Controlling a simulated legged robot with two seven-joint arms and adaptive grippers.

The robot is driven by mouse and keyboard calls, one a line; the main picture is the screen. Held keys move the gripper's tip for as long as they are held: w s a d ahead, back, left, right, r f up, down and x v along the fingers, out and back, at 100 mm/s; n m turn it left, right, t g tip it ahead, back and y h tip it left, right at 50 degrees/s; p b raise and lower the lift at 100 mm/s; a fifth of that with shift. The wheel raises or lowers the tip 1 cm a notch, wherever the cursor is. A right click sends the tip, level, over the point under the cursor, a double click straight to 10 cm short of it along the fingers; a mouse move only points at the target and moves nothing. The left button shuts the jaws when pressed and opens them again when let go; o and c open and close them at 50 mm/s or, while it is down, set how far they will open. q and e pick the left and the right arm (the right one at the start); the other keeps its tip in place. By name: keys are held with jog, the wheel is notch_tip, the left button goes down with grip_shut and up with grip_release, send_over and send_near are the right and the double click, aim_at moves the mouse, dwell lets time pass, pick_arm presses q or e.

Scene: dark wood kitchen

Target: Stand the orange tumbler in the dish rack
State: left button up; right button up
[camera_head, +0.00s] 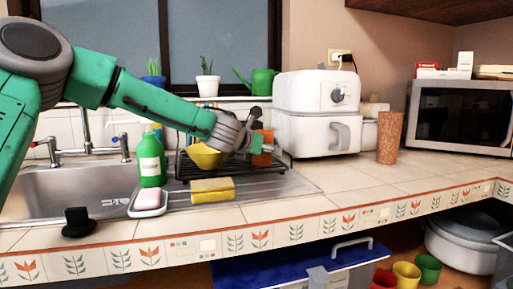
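The orange tumbler (262,159) is at the right end of the black dish rack (224,169), upright as far as it shows. Part of it is hidden behind my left gripper (262,133), which reaches in from the left. The gripper's fingers are at the tumbler, with one lying across its front. Whether they are closed on it I cannot tell, nor whether its base rests on the rack. A yellow bowl (206,158) is in the rack to the left, under my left wrist. My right gripper is out of view.
A green bottle (151,162), a pink soap on a dish (148,200) and a yellow sponge (212,190) are in front and left of the rack. A white air fryer (317,112) stands behind right.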

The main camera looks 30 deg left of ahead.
pick_arm(q)
jog(key=a+p+v, duration=0.1)
jog(key=v, duration=1)
jog(key=shift+d, duration=0.4)
jog(key=shift+s+a, duration=0.1)
jog(key=shift+s, duration=0.05)
